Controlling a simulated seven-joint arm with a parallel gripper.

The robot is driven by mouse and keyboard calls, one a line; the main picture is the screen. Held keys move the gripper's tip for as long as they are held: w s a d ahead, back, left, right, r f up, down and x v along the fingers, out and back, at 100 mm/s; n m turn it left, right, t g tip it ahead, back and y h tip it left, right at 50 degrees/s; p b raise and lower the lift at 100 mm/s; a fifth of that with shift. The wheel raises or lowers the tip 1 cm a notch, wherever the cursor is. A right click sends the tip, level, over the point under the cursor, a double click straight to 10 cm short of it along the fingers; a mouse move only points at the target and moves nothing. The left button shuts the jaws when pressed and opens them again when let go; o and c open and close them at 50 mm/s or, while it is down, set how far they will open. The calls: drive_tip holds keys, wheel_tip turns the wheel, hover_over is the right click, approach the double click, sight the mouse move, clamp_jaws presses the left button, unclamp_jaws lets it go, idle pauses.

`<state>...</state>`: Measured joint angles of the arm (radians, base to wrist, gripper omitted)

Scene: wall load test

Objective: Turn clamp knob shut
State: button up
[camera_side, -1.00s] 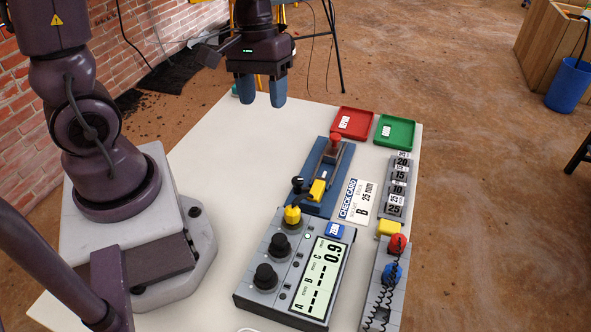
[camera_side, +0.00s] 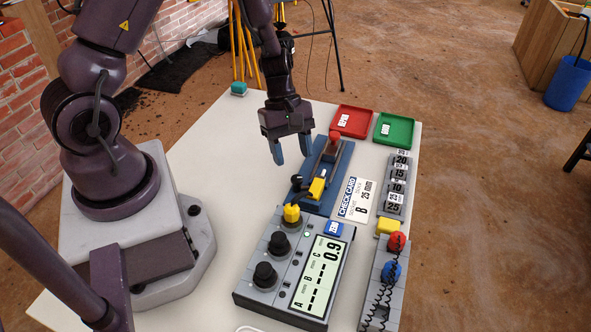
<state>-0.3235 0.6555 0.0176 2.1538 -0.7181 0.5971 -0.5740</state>
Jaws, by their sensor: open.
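A long blue clamp fixture (camera_side: 318,199) lies on the white table, right of the middle of the picture. A red knob (camera_side: 334,137) stands at its far end. A small dark knob (camera_side: 297,181) is at its near end, beside a yellow block (camera_side: 317,187). I cannot tell which of these knobs is the clamp knob, nor how far either is turned. My gripper (camera_side: 291,156) is open and empty, its blue fingers pointing down. It hangs above the table, left of the red knob and apparently clear of the fixture.
A grey meter (camera_side: 258,293) with black dials and a display reading 0.9 stands in front. A check card (camera_side: 357,200), a row of labelled weights (camera_side: 397,187), a red tray (camera_side: 352,121) and a green tray (camera_side: 394,131) lie to the right.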

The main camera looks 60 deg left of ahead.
sight(296, 177)
drive_tip(key=shift+x, duration=2.4)
